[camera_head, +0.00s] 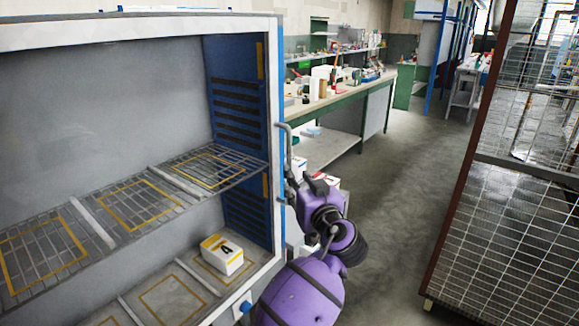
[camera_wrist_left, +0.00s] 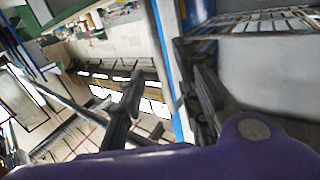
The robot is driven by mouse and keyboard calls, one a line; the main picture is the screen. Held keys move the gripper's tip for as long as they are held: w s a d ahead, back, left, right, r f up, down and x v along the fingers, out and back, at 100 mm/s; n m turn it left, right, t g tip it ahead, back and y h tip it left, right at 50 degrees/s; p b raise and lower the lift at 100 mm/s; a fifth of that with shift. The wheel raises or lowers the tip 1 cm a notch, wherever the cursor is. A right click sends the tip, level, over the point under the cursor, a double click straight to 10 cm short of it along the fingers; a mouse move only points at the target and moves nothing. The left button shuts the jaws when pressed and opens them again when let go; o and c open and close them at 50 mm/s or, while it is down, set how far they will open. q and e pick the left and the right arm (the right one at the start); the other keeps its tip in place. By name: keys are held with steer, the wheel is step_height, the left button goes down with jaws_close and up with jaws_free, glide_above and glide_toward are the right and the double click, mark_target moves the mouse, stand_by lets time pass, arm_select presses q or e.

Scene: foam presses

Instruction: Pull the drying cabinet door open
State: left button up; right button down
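The drying cabinet (camera_head: 140,22), with a white frame and blue side, fills the left of the head view. Its inside shows; I cannot tell whether a clear door pane covers the front. A grey vertical bar handle (camera_head: 287,140) stands along its right edge. My left gripper (camera_head: 291,186) is at the lower part of this handle, on my purple arm. In the left wrist view its dark fingers (camera_wrist_left: 162,80) are apart, with the cabinet's blue edge (camera_wrist_left: 177,127) between and behind them. I see no clear grip on the handle. My right gripper is not in view.
A white-and-yellow box marked A (camera_head: 222,254) sits on the cabinet's lower shelf. A wire mesh panel with a brown frame (camera_head: 468,180) stands at right. A green workbench (camera_head: 345,105) stands behind. The floor (camera_head: 400,215) between arm and mesh is clear.

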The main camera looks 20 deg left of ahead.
mark_target(290, 165)
arm_select(q)
steer(key=x, duration=0.4)
steer(key=r+p+x, duration=0.1)
steer(key=x, duration=0.2)
steer(key=shift+w+a+f, duration=0.1)
steer(key=shift+w+a, duration=0.15)
steer(key=shift+w, duration=0.15)
jaws_close()
